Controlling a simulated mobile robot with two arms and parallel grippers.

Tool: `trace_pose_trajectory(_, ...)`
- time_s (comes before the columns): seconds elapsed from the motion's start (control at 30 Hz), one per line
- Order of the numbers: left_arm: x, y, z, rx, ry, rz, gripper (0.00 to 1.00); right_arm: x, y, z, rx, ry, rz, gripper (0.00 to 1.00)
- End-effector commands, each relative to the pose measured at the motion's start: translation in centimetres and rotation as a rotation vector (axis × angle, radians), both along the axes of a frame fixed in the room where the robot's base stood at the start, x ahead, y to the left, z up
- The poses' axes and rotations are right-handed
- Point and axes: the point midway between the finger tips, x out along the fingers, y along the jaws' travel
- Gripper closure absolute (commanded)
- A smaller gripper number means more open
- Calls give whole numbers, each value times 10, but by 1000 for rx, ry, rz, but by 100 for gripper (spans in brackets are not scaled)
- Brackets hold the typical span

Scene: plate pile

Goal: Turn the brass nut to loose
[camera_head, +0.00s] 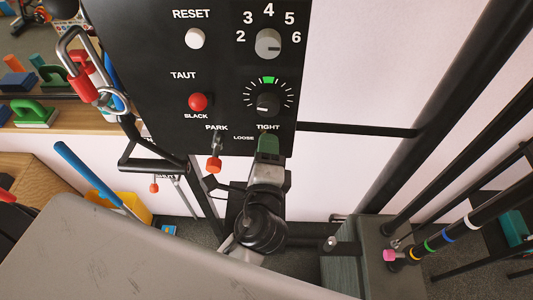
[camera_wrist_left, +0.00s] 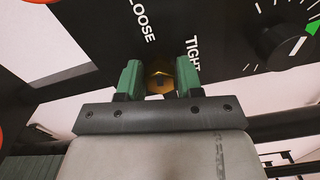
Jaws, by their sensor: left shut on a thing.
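The brass nut (camera_wrist_left: 160,78) shows in the left wrist view, set in the lower part of a black panel (camera_head: 225,65). My left gripper (camera_head: 268,144) reaches up to the panel's lower edge, just under the word TIGHT. In the left wrist view its green fingers (camera_wrist_left: 159,74) stand on either side of the nut and are shut on it. LOOSE is printed to the upper left of the nut and TIGHT to its upper right. In the head view the gripper hides the nut. My right gripper is not in view.
A red-tipped PARK lever (camera_head: 214,164) hangs close left of my gripper. A carabiner (camera_head: 84,62) hangs left of the panel. A dark bar (camera_head: 360,130) runs right from the panel.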

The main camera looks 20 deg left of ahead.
Motion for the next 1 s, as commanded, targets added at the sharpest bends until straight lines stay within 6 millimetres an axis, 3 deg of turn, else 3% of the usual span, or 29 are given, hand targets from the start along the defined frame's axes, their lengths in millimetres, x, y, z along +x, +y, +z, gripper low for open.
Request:
trace_pose_trajectory(0.4,0,0,-2,-186,-53,1,88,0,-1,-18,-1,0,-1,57)
trace_pose_trajectory(0.97,0,0,-1,-215,-60,1,88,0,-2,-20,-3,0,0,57)
trace_pose_trajectory(1.0,0,0,-1,-215,-60,1,61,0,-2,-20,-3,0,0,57)
